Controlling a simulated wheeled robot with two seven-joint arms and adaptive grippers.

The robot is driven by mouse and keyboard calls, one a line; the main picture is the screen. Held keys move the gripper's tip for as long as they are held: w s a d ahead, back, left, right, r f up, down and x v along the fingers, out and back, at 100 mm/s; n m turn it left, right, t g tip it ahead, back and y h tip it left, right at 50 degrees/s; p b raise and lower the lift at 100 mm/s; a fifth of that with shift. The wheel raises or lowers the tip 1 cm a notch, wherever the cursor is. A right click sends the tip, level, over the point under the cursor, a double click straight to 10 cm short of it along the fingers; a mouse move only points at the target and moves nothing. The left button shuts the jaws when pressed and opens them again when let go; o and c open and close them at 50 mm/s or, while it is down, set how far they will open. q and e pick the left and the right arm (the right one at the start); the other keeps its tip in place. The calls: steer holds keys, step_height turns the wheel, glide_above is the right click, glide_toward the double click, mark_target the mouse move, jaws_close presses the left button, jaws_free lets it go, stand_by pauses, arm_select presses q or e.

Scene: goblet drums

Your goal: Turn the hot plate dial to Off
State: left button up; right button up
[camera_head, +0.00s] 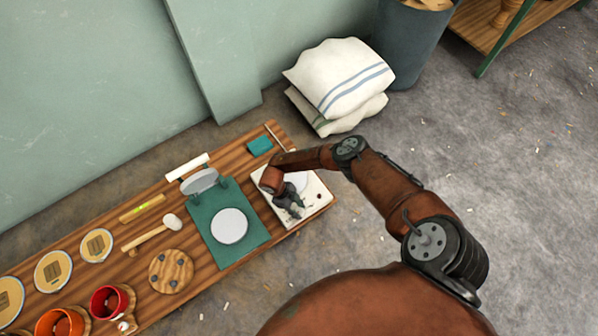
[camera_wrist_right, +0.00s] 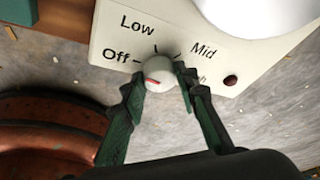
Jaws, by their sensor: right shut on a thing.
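The hot plate (camera_head: 318,200) is a white box at the right end of the wooden bench. Its round white dial (camera_wrist_right: 157,73) shows in the right wrist view, with a red mark towards its lower left side. The printed words Off (camera_wrist_right: 117,55), Low and Mid show around it; another label at the right is mostly hidden by a finger. My right gripper (camera_head: 291,207) is over the front of the hot plate. In the wrist view its two dark green fingers (camera_wrist_right: 160,84) are shut on the dial from both sides. My left gripper is not in view.
A dark red button or lamp (camera_wrist_right: 231,80) sits right of the dial. Left of the hot plate is a teal press (camera_head: 250,238) with a round white disc. Drum parts, a mallet (camera_head: 150,237) and red and orange cups fill the bench further left. Folded sacks (camera_head: 335,80) lie behind.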

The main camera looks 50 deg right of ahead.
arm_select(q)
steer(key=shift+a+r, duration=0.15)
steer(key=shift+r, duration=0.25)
arm_select(e)
steer(key=shift+n, duration=0.6)
steer(key=shift+a, duration=0.1)
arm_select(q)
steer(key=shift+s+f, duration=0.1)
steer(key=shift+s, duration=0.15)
arm_select(e)
steer(key=o, duration=1.1)
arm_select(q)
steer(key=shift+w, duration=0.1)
arm_select(e)
steer(key=shift+r, duration=0.1)
steer(key=v, duration=1.1)
steer(key=shift+a+r, duration=0.25)
steer(key=shift+r, duration=0.1)
